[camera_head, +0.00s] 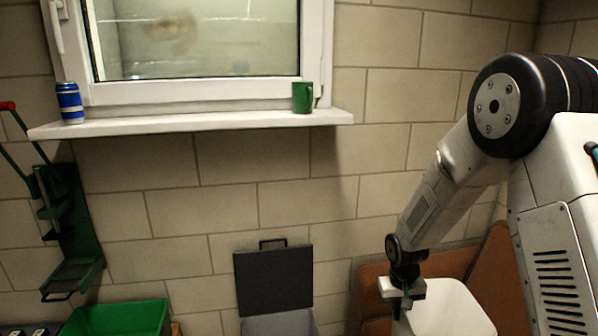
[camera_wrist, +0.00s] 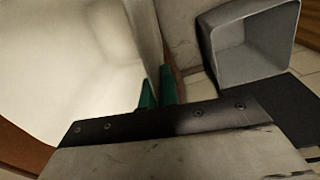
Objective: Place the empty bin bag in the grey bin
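The empty white bin bag (camera_head: 450,312) is an open-topped, box-shaped thing at the bottom right of the head view. In the wrist view its pale inside (camera_wrist: 70,60) fills the left. My gripper (camera_head: 402,298) is at its left edge, pointing down. In the wrist view the green fingertips (camera_wrist: 158,90) are close together, one on each side of the bag's thin wall, and look shut on it. The grey bin (camera_head: 280,325) is left of my gripper, with its dark lid (camera_head: 274,281) raised against the wall. The wrist view shows its open mouth (camera_wrist: 252,40), with nothing seen inside.
Brown panels (camera_head: 490,275) stand behind the bag. A green crate (camera_head: 118,318) and a green rack (camera_head: 75,225) are at the left. A blue can (camera_head: 69,103) and a green mug (camera_head: 302,97) stand on the windowsill (camera_head: 190,122).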

